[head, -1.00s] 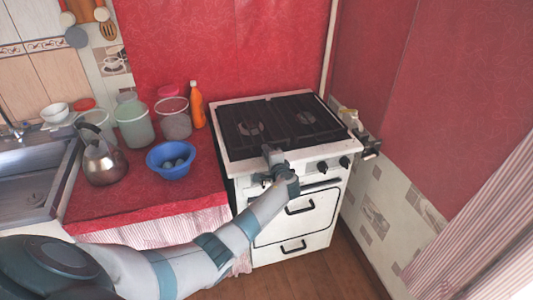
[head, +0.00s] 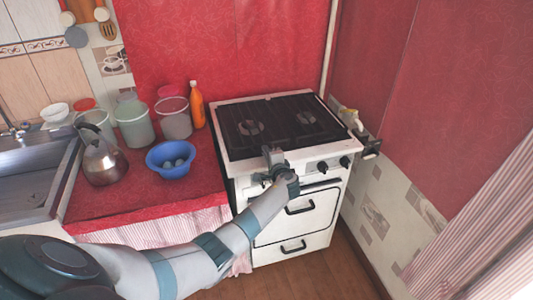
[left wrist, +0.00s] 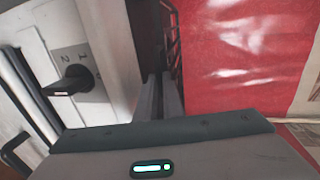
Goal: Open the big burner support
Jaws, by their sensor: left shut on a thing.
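The big burner support (head: 278,122) is the dark grate lying flat over the burners of the white stove (head: 295,225). My left gripper (head: 272,160) is at the front edge of the stove top, near the middle of the grate's front edge. In the left wrist view, its fingers (left wrist: 162,97) are close together beside the dark bars of the grate (left wrist: 172,35). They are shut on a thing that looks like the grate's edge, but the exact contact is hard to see. My right gripper is not in view.
A stove knob (left wrist: 74,84) is close to the fingers. A blue bowl (head: 170,170), a kettle (head: 104,162), tubs (head: 134,130) and an orange bottle (head: 197,105) stand on the red counter left of the stove. A wall is close on the right.

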